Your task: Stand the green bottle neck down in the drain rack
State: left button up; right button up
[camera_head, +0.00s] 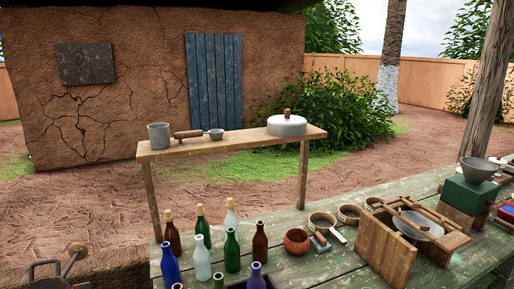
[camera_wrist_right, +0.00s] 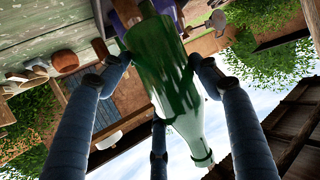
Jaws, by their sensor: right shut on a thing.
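In the right wrist view my right gripper (camera_wrist_right: 157,75) is shut on a green glass bottle (camera_wrist_right: 160,60), with dark blue fingers around its sides. The bottle slants across the picture, its wide body toward the top and its narrow neck toward the lower right, on the sky side. The head view shows neither gripper nor the held bottle. Other green bottles stand there on the table: a dark one with a cork (camera_head: 203,230) and one in front of it (camera_head: 232,252). I cannot make out a drain rack for certain.
The green plank table (camera_head: 325,270) holds brown (camera_head: 260,245), blue (camera_head: 170,263), pale (camera_head: 202,262) and purple (camera_head: 256,277) bottles. A clay pot (camera_head: 297,241), sieves (camera_head: 322,221) and a wooden frame with a bowl (camera_head: 385,252) stand right. A raised shelf (camera_head: 240,143) is behind.

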jog(key=shift+r+p, duration=4)
jog(key=shift+r, duration=1.05)
